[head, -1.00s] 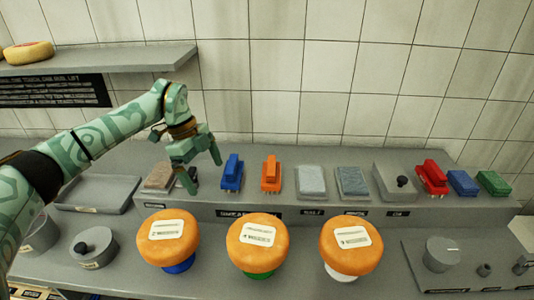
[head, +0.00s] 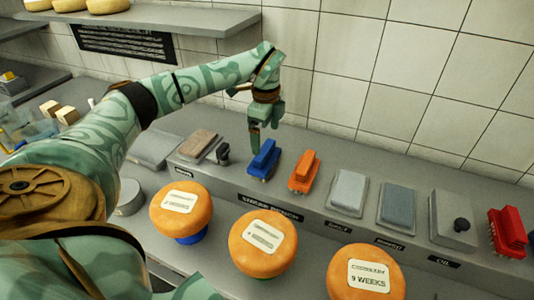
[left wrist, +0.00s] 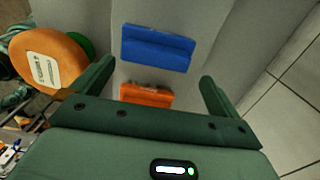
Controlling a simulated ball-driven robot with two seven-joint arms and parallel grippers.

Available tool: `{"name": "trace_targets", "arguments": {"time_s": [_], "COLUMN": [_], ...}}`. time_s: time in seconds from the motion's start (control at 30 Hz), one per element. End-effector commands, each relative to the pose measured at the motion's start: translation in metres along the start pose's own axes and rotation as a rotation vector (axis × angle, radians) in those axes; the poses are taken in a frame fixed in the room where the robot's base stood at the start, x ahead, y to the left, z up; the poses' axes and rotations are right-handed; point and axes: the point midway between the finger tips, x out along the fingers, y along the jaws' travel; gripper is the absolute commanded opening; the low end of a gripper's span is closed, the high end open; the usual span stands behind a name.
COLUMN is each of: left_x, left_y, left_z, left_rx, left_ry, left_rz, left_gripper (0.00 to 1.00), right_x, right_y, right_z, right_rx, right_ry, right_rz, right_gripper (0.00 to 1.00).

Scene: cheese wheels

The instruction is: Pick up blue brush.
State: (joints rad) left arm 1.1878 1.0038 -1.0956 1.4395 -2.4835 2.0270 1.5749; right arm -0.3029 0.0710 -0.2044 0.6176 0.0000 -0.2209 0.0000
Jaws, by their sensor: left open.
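The blue brush (head: 264,159) lies on the grey raised shelf, just left of an orange brush (head: 303,171). My left gripper (head: 263,138) points down above and just behind the blue brush, fingers apart and empty. In the left wrist view the blue brush (left wrist: 158,48) lies beyond the open fingertips (left wrist: 157,70), and the orange brush (left wrist: 147,96) shows between the fingers, partly hidden by the gripper body. I see no contact with either brush. My right gripper is out of view.
Orange cheese wheels (head: 263,244) sit in front, lower down. The tiled wall (head: 380,100) is close behind.

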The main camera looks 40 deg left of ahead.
Motion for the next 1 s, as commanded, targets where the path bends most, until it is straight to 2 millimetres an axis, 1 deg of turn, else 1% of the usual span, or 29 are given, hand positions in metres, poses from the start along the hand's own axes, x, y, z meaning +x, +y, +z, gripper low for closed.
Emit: {"name": "trace_targets", "arguments": {"time_s": [0.17, 0.3, 0.4, 0.5, 0.7, 0.73, 0.83, 0.87, 1.0], "left_x": [0.015, 0.039, 0.053, 0.059, 0.059, 0.059, 0.059, 0.059, 0.059], "left_y": [0.001, 0.003, 0.003, 0.003, 0.003, 0.003, 0.003, 0.003, 0.003], "left_z": [0.000, 0.000, 0.000, 0.000, 0.000, 0.000, 0.000, 0.000, 0.000], "left_rx": [0.000, 0.000, 0.000, 0.000, 0.000, 0.000, 0.000, 0.000, 0.000], "left_ry": [0.000, 0.001, 0.000, 0.000, 0.001, 0.001, 0.001, 0.001, 0.001], "left_rz": [0.002, 0.004, 0.003, 0.001, 0.000, 0.000, 0.000, 0.000, -0.001], "left_gripper": [1.00, 1.00, 1.00, 1.00, 1.00, 0.94, 0.67, 0.63, 0.63], "right_x": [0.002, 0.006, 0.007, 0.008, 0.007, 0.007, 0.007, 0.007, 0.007], "right_y": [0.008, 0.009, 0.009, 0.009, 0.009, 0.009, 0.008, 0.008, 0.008], "right_z": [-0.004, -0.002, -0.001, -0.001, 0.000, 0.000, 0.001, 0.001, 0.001], "right_rx": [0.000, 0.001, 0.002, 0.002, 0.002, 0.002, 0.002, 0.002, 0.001], "right_ry": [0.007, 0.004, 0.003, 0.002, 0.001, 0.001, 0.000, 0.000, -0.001], "right_rz": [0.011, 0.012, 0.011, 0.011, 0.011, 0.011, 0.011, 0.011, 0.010], "right_gripper": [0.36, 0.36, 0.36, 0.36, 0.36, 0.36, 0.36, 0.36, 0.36]}}
